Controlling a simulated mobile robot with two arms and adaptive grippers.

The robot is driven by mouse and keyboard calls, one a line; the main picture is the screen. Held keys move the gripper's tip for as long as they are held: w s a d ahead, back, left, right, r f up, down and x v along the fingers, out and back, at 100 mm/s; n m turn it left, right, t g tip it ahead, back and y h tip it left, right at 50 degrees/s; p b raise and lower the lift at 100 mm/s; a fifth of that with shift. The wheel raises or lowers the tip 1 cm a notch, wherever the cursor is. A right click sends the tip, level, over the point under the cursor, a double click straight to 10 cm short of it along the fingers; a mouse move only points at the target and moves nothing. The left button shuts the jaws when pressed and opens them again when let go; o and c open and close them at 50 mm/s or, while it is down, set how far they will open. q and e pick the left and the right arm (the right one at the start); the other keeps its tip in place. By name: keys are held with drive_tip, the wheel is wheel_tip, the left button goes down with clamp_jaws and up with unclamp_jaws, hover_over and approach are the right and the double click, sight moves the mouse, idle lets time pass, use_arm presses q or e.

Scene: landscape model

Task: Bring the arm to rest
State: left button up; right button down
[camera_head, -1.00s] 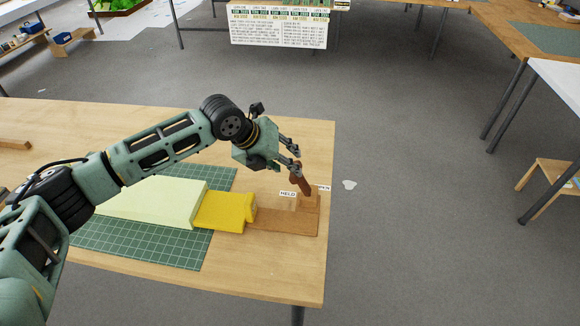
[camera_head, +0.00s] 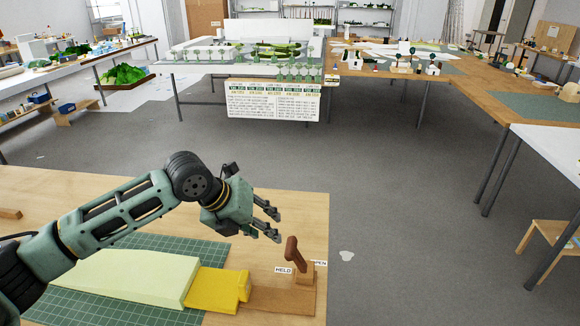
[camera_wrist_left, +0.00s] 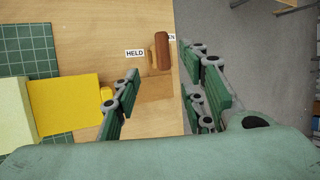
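My left gripper (camera_head: 277,225) is empty, its fingers spread apart, up and left of a brown lever handle (camera_head: 294,252) and clear of it. In the left wrist view the open gripper (camera_wrist_left: 158,100) shows large, with the lever handle (camera_wrist_left: 163,51) beyond its fingertips. My right gripper is in neither view.
A yellow block (camera_head: 215,289) and a pale green sloped piece (camera_head: 125,275) lie on a green cutting mat (camera_head: 212,250) on the wooden table (camera_head: 60,190). Grey open floor lies beyond the table. A large model table (camera_head: 200,68) stands further back.

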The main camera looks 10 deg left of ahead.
use_arm(q)
drive_tip(key=s+d+f+n, duration=0.6)
drive_tip(key=s+d+f, duration=0.2)
drive_tip(key=s+f, duration=0.1)
drive_tip(key=s+a+f+n, duration=0.1)
drive_tip(key=s+f+n, duration=0.1)
drive_tip(key=s+n, duration=0.2)
drive_tip(key=s+a+f+n, duration=0.1)
drive_tip(key=s+f+n, duration=0.1)
drive_tip(key=s+n, duration=0.2)
drive_tip(key=s+a+f+n, duration=0.1)
drive_tip(key=s+f+n, duration=0.2)
drive_tip(key=n, duration=0.5)
drive_tip(key=shift+s+a+y, duration=0.15)
drive_tip(key=shift+s+y, duration=0.25)
drive_tip(key=shift+s, duration=0.45)
drive_tip(key=s+a+f+n+g+y, duration=0.1)
drive_tip(key=s+a+f+n+y, duration=0.3)
drive_tip(key=s+a+n, duration=0.65)
wheel_tip(320, 180, down, 26)
drive_tip(key=s+g, duration=0.1)
drive_tip(key=s, duration=0.2)
drive_tip(key=s+a+f, duration=0.2)
drive_tip(key=s+f, duration=0.6)
drive_tip(key=s+a+f+g, duration=0.1)
drive_tip(key=s+a+f, duration=0.1)
drive_tip(key=s+f, duration=0.6)
drive_tip(key=shift+s+g, duration=0.3)
drive_tip(key=shift+f, duration=0.1)
